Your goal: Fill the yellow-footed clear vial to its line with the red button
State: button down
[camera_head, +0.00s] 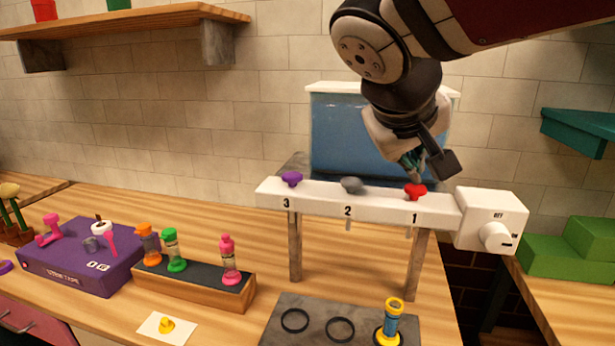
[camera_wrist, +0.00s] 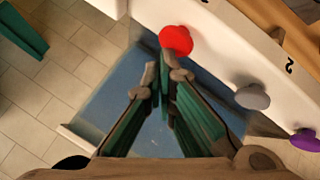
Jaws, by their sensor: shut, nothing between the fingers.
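The yellow-footed vial (camera_head: 391,322) stands upright at the right end of the dark mat, below the outlet marked 1. Its body looks blue between a yellow top and a yellow foot; its fill line is too small to make out. The red button (camera_head: 415,191) sits on the white dispenser bar above number 1, and also shows in the wrist view (camera_wrist: 176,41). My gripper (camera_head: 414,168) is shut and empty, fingertips just above and behind the red button. In the wrist view the fingertips (camera_wrist: 165,76) are close to it; I cannot tell whether they touch.
A grey button (camera_head: 352,185) and a purple button (camera_head: 291,179) sit further left on the bar (camera_head: 383,201). A blue tank (camera_head: 338,135) stands behind it. A dial box (camera_head: 492,222) is at the right. A wooden rack (camera_head: 200,283) holds several vials. Two rings on the mat (camera_head: 298,304) are empty.

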jog(key=shift+r, duration=0.45)
jog(key=shift+r+p, duration=1.8)
jog(key=shift+r, duration=0.75)
jog(key=g+y, duration=0.2)
send_near(410, 186)
jog(key=s+d+f, duration=0.5)
jog(key=s+a+f+m+y, duration=0.1)
jog(key=s+f+y, duration=0.2)
jog(key=s+f, duration=0.5)
jog(key=s, duration=0.2)
jog(key=shift+s+m, duration=0.3)
jog(key=shift+m, duration=0.1)
